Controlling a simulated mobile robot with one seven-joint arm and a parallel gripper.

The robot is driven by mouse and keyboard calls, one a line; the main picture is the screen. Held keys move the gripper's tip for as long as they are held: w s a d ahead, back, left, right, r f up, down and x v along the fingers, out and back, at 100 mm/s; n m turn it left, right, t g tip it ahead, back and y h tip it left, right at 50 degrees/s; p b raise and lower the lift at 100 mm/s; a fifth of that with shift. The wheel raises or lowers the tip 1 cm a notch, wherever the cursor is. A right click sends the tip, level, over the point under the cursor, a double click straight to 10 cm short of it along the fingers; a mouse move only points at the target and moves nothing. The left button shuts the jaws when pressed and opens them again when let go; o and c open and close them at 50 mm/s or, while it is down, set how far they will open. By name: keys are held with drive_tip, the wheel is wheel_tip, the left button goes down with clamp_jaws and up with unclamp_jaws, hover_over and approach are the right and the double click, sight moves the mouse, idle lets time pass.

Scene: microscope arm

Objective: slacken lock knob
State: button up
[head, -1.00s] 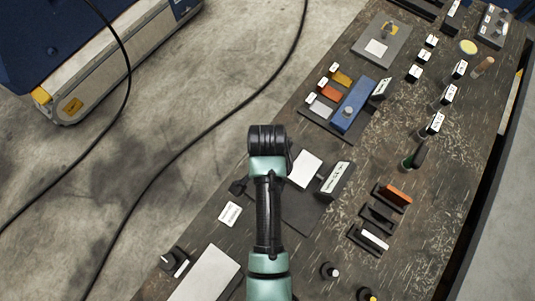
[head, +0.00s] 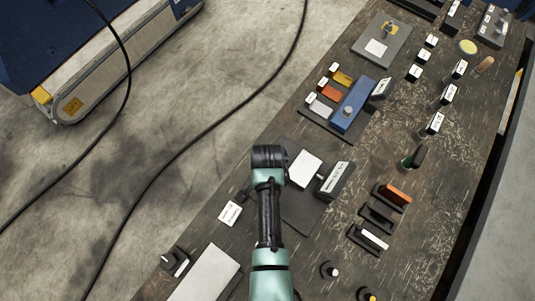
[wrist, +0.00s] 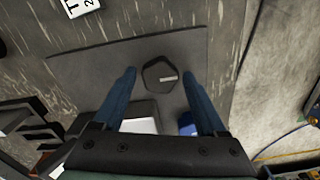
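The lock knob appears to be the black, many-sided knob (wrist: 158,77) with a small pale mark, seen from above in the wrist view. It stands on a dark grey plate (wrist: 85,62). My gripper (wrist: 159,73) is open, its two blue fingers on either side of the knob with a visible gap on each side. I cannot tell how far above or around the knob the fingertips are. In the head view my arm hides the gripper, and I cannot make out the knob for certain.
In the head view a black labelled block (head: 337,181) and a white plate (head: 305,168) are right of my arm. A blue block (head: 353,104) stands farther back. Slotted black holders (head: 377,216) are at right. Open floor lies left of the bench.

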clamp_jaws()
drive_tip(key=shift+n, duration=0.4)
drive_tip(key=n+p, duration=0.1)
drive_tip(key=n, duration=0.1)
drive_tip(key=shift+r+n, duration=0.1)
drive_tip(key=shift+n, duration=0.3)
drive_tip(key=n+p, duration=0.1)
drive_tip(key=n, duration=0.3)
drive_tip(key=shift+n, duration=0.3)
drive_tip(key=n+p, duration=0.1)
drive_tip(key=n, duration=0.3)
drive_tip(key=shift+n, duration=1.7)
